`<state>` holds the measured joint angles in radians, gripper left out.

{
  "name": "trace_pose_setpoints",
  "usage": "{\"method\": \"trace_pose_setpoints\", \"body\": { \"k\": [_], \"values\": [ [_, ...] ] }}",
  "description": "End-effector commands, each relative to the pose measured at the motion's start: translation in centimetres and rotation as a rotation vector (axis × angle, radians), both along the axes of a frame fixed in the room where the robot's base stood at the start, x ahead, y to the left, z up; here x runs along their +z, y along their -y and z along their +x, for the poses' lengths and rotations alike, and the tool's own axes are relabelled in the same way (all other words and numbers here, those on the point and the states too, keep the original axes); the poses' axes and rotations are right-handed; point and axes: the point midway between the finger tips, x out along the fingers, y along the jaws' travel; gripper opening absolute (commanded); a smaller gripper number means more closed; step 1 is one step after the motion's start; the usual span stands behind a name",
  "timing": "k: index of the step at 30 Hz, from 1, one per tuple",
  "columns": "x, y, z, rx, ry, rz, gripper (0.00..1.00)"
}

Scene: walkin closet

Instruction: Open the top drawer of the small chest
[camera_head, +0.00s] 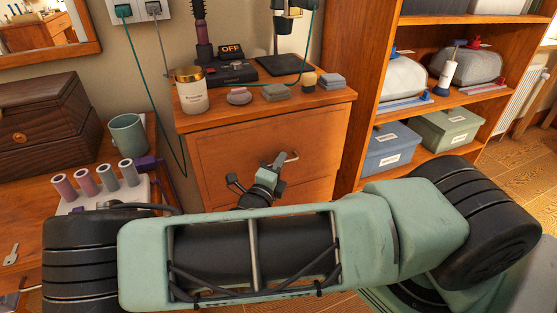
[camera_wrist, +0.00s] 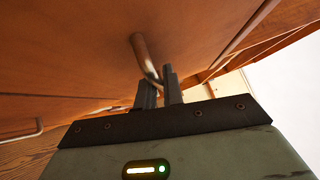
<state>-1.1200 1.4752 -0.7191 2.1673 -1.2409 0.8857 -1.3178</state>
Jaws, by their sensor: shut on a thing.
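The small wooden chest (camera_head: 190,122) stands in the middle of the head view. Its top drawer front (camera_head: 235,150) faces me and looks flush with the chest, with no clear gap. The bar handle (camera_head: 291,157) sticks out of the drawer front. My gripper (camera_head: 277,164) is at this handle, and my arm hides the lower part of the chest. In the wrist view, the curved metal handle (camera_wrist: 142,50) runs down to the two dark fingers of my gripper (camera_wrist: 159,88), which are shut on its end.
A candle jar (camera_head: 191,90), a hairbrush (camera_head: 201,30) and other small items stand on the chest. An open shelf (camera_head: 357,100) with boxes is close on the right. A table with a wooden box (camera_head: 45,125) and a green mug (camera_head: 128,134) is on the left.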

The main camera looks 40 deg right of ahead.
Motion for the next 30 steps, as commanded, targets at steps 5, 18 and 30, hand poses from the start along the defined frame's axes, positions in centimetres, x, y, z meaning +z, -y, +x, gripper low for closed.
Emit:
{"method": "trace_pose_setpoints", "body": {
  "k": [5,18,30],
  "values": [
    [0.5,-1.0,-3.3,0.002,-0.007,0.002,0.0],
    [0.2,-4.7,-16.1,0.003,-0.007,0.002,0.0],
    [0.0,-6.6,-22.6,0.001,-0.003,0.003,0.0]
  ]
}}
